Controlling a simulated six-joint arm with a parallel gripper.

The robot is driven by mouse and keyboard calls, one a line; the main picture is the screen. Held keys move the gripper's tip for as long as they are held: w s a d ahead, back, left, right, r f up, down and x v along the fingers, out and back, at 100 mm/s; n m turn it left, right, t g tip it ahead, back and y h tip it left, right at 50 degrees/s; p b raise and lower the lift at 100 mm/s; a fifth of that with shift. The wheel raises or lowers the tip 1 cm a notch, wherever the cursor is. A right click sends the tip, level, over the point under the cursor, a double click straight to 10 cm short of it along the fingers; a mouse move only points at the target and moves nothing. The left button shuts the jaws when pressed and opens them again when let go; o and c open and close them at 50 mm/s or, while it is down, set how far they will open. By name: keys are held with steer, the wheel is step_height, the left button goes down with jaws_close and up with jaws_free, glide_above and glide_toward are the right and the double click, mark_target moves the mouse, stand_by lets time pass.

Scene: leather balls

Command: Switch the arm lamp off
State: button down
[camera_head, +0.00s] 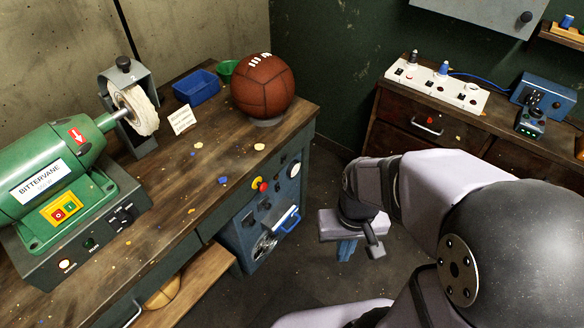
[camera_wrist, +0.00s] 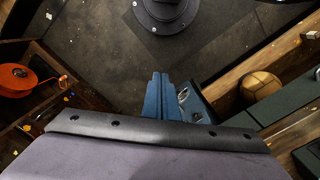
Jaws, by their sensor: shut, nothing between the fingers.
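I cannot make out an arm lamp, or tell which switch belongs to it. A white switch strip (camera_head: 436,86) with black switches, sockets and small red spots lies on the right cabinet. A blue front panel (camera_head: 262,215) under the bench carries a red-and-yellow button (camera_head: 260,184), dark knobs and a dial.
A brown leather ball (camera_head: 263,85) stands on the bench's back right, beside a blue bin (camera_head: 196,86). A buffing wheel (camera_head: 138,108) juts from the green machine. A blue device (camera_head: 543,98) sits on the right cabinet. The floor between bench and cabinet is clear.

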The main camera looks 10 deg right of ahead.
steer(key=s+d+f+m+g+b, duration=0.2)
steer(key=d+f+b, duration=0.2)
steer(key=f+b, duration=0.9)
steer(key=s+d+f+m+g+b, duration=0.1)
steer(key=s+d+f+g+b, duration=0.15)
steer(key=f+b, duration=1)
steer(key=w+d+f+n+t+h+b, duration=0.1)
steer(key=w+d+f+t+b, duration=0.1)
steer(key=w+d+f, duration=0.45)
steer(key=w+d+f+n+t+b, duration=0.2)
steer(key=w+d+f, duration=0.1)
steer(key=f, duration=0.6)
steer(key=w+d+f+n+t+h+b, duration=0.1)
steer(key=w+d+f+t+b, duration=0.1)
steer(key=w+d+f, duration=0.45)
steer(key=w+d+n+t, duration=0.1)
steer(key=w+n+t, duration=0.4)
steer(key=w, duration=0.7)
steer(key=w+a+r+n+t+y, duration=0.25)
steer(key=w+r+n+t, duration=0.2)
steer(key=w+r, duration=0.45)
steer(key=w+a+r+n+t+y, duration=0.3)
steer(key=w+a+r+n+y, duration=0.2)
steer(key=a+r+n, duration=0.25)
steer(key=s+a+r+n+y, duration=0.4)
steer(key=a+r+n+y, duration=0.4)
steer(key=r, duration=0.3)
steer(key=shift+s+a+n, duration=0.2)
steer(key=shift+a+n, duration=0.25)
steer(key=shift+n, duration=0.35)
